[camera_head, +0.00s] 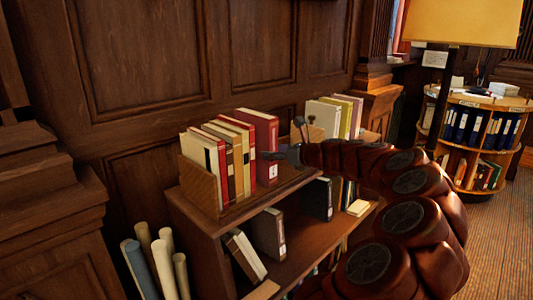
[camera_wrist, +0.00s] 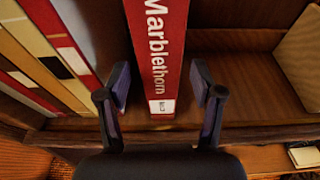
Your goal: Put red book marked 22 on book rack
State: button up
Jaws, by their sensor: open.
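A thick red book (camera_head: 268,140) stands upright on the top of the bookcase, at the right end of a row of books. My gripper (camera_wrist: 160,80) is open, with one finger on each side of this spine and a visible gap on both sides. In the head view my gripper (camera_head: 280,154) is in front of the spine. The wooden book rack (camera_head: 199,187) shows its end panel left of the row.
Cream, red and brown books (camera_head: 222,155) stand left of the red book. Pale and olive books (camera_head: 340,113) stand farther right, with bare wood between. A lower shelf (camera_head: 310,236) holds dark books. Rolled papers (camera_head: 160,262) stand at the left; a round bookcase (camera_head: 470,150) is far right.

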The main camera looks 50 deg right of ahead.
jog(key=shift+v, duration=2.5)
